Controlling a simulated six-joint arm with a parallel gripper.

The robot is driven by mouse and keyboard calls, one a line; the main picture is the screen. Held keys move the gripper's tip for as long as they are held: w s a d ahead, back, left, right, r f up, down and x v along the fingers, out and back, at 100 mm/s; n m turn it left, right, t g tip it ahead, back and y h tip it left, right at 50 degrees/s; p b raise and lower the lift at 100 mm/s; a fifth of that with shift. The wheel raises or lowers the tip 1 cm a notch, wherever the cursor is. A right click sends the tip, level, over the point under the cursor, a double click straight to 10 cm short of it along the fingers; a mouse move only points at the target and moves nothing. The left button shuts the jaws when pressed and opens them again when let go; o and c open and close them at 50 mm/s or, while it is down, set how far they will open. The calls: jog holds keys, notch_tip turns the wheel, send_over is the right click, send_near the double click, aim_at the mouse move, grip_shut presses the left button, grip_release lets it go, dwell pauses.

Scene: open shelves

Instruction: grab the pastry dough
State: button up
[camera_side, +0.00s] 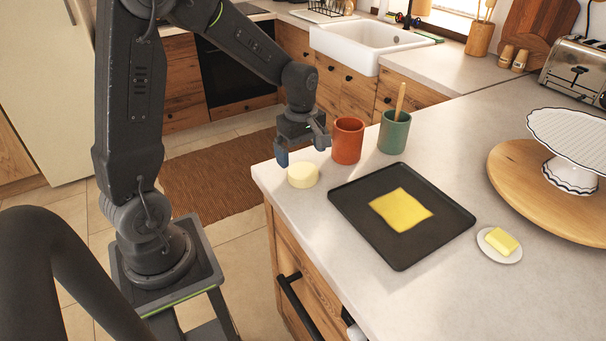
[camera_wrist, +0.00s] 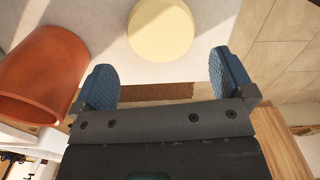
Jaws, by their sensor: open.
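A pale cream, round, thick disc of dough (camera_side: 303,175) sits on the counter near its left corner. In the wrist view the dough (camera_wrist: 161,30) lies ahead of my fingertips, roughly centred between them and cut off by the top edge. My gripper (camera_side: 303,150) is above and just behind the disc, with its fingers spread and nothing between them. Both blue finger pads also show in the wrist view (camera_wrist: 165,66), apart from the disc. A flat yellow sheet (camera_side: 402,210), which may also be dough, lies on a black baking tray (camera_side: 352,200).
A terracotta cup (camera_side: 347,141) stands close to the right of my gripper, and also shows in the wrist view (camera_wrist: 45,75). A green cup (camera_side: 394,132) holds a wooden handle. Butter (camera_side: 501,241) on a small dish and a round wooden board (camera_side: 520,190) are farther right.

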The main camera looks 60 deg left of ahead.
aim_at(302, 169)
jog(key=f, duration=0.5)
jog(key=shift+s+d, duration=0.1)
jog(key=shift+d, duration=0.2)
jog(key=shift+c, duration=0.3)
jog(key=c, duration=0.7)
jog(key=shift+c, duration=0.5)
jog(key=shift+r, duration=0.2)
